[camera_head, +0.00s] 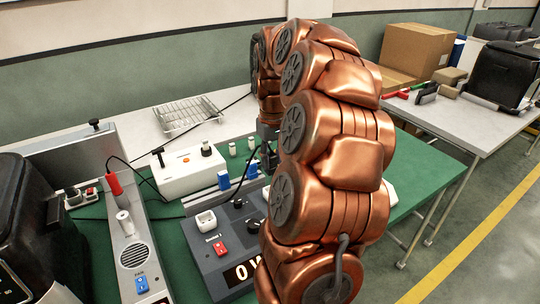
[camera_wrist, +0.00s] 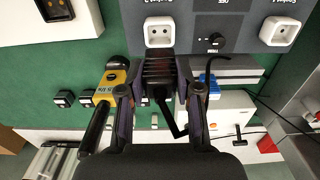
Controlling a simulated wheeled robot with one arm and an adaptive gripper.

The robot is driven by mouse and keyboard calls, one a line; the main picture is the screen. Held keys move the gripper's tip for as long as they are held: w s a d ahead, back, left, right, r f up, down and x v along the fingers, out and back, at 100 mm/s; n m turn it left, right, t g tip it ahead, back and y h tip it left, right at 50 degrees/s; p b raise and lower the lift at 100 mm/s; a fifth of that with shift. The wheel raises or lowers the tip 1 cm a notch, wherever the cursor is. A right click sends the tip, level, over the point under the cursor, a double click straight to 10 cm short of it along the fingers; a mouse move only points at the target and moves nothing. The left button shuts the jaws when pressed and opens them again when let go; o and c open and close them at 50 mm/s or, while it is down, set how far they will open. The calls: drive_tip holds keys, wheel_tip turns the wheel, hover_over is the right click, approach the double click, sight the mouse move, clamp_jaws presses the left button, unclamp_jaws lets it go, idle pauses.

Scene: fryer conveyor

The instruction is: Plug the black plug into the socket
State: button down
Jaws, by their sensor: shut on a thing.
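The black plug (camera_wrist: 158,73) is between the two fingers of my gripper (camera_wrist: 159,98) in the wrist view, and the gripper is shut on it. A black cord bends down from the plug. A white socket (camera_wrist: 159,32) on the grey panel lies just beyond the plug's front end, nearly in line with it. Whether the plug touches the socket is unclear, and its pins are not visible. A second white socket (camera_wrist: 280,31) is at the upper right. In the head view one white socket (camera_head: 206,221) shows on the panel; my copper arm hides much of the gripper and plug.
The grey control box (camera_head: 215,258) has a red switch (camera_head: 220,248) and knobs. A white box (camera_head: 188,172) stands behind it on the green mat. A yellow-black tool (camera_wrist: 113,85) is close beside my gripper in the wrist view. A black fryer (camera_head: 40,235) is at left.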

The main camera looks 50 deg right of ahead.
sight(273, 173)
drive_tip(key=shift+f+b, duration=0.3)
drive_tip(key=shift+f, duration=2.2)
drive_tip(key=shift+s+f+b, duration=0.15)
drive_tip(key=shift+f+b, duration=0.2)
drive_tip(key=shift+b, duration=0.1)
drive_tip(key=shift+b, duration=0.5)
drive_tip(key=shift+f+b, duration=0.75)
drive_tip(key=shift+f, duration=0.5)
idle(0.8)
drive_tip(key=c, duration=0.7)
unclamp_jaws()
drive_tip(key=shift+r, duration=0.2)
